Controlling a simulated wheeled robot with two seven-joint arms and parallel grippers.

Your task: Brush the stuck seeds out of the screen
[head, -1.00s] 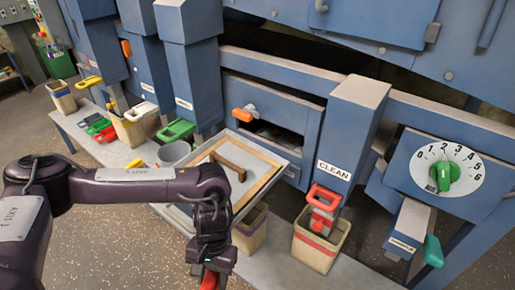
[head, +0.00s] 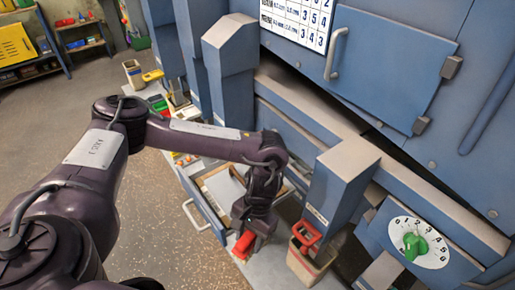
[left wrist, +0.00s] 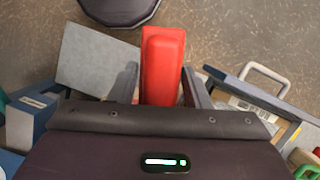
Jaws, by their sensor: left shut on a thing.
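My left gripper (head: 248,228) is shut on a red block-like thing (head: 243,246), which could be the brush's handle; no bristles show. In the left wrist view the red thing (left wrist: 162,65) sits between the two fingers (left wrist: 160,90). The wood-framed screen (head: 212,184) lies in a blue-sided tray or drawer, partly hidden behind my left forearm and wrist. A corner of the tray and frame shows at the right of the left wrist view (left wrist: 245,100). The gripper is at the tray's near right side. Stuck seeds cannot be made out. My right gripper is not in view.
A green dial (head: 414,246) is on the machine at the right. The tray's pull handle (head: 195,214) sticks out in front. Open floor (head: 165,240) lies left of the tray.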

